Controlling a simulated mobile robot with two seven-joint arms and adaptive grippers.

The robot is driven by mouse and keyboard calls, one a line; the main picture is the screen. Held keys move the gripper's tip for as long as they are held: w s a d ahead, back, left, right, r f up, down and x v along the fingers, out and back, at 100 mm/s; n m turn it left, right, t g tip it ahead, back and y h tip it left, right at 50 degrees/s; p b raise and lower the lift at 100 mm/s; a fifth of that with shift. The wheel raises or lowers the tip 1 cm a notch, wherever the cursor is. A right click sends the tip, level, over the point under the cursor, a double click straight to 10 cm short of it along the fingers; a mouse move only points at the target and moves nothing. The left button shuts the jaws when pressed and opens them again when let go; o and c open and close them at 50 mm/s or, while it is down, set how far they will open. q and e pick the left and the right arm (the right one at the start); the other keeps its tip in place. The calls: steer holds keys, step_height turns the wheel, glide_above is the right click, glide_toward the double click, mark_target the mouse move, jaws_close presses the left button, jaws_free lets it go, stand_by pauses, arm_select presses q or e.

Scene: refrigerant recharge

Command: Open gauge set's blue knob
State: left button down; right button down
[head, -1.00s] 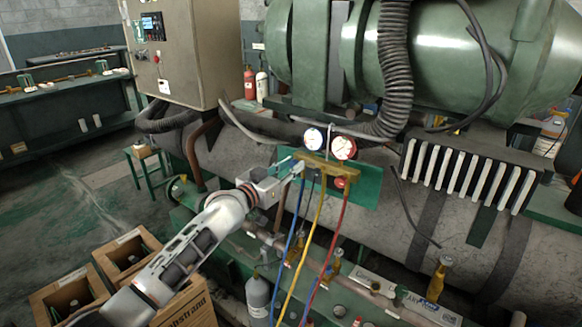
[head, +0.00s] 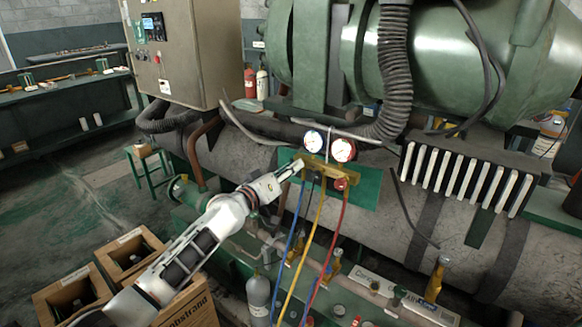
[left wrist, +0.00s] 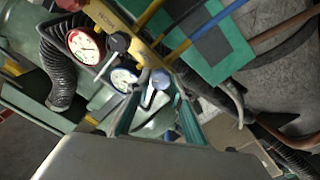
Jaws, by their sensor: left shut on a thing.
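The gauge set's brass manifold (head: 322,167) hangs on a green panel (head: 364,188), with a blue-ringed gauge (head: 313,140) and a red-ringed gauge (head: 343,150) on top. My left gripper (head: 296,166) is at the manifold's left end, with its fingers around the blue knob. In the left wrist view the blue knob (left wrist: 161,78) shows between the tips of the left gripper (left wrist: 158,90), which is shut on it. The gripper mostly hides the knob in the head view. A red knob (head: 341,184) is at the manifold's right end. My right gripper is not in view.
Blue (head: 291,240), yellow (head: 307,247) and red (head: 336,239) hoses hang below the manifold, right of my left arm. A grey cylinder (head: 258,296) stands below. Wooden crates (head: 135,262) stand at the lower left.

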arm_select(q)
steer(key=n+p, duration=0.2)
steer(key=n, duration=1.1)
steer(key=shift+f+p, duration=0.2)
steer(key=shift+p, duration=0.15)
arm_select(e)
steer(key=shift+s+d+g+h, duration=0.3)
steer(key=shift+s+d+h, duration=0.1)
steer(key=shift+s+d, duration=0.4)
arm_select(q)
steer(key=shift+n, duration=0.5)
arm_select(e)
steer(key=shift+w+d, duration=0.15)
arm_select(q)
steer(key=c, duration=1.8)
jaws_free()
steer(key=shift+a, duration=0.1)
